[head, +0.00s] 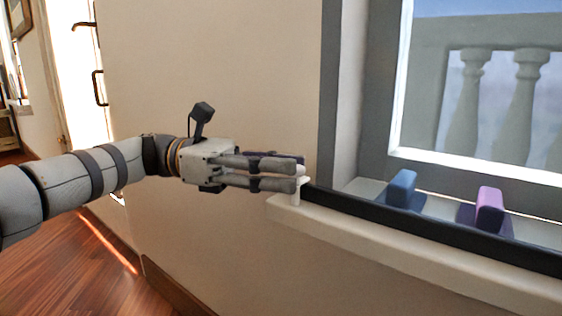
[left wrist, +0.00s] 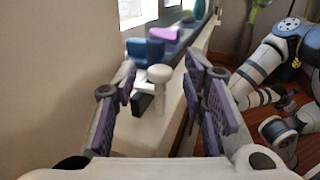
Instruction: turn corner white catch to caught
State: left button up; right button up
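The white catch (head: 296,190) is a small white post with a rounded knob at the left corner of the window sill. In the left wrist view the white catch (left wrist: 158,76) stands upright, with a dark piece beside its foot. My left gripper (head: 300,172) reaches in from the left, and its fingertips are at the catch and partly cover it in the head view. In the left wrist view my left gripper (left wrist: 160,90) is open, with the knob in line with the gap between the fingers. Contact cannot be told.
A blue block (head: 402,188) and a purple block (head: 489,210) stand along the sill to the right. A dark rail (head: 430,226) runs in front of them above the pale ledge (head: 400,258). Parts of my right arm (left wrist: 262,68) show in the left wrist view.

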aim_at(281, 203)
pick_arm(q)
notch_tip(281, 203, up, 10)
dwell(0.3)
jog(key=shift+f, duration=0.1)
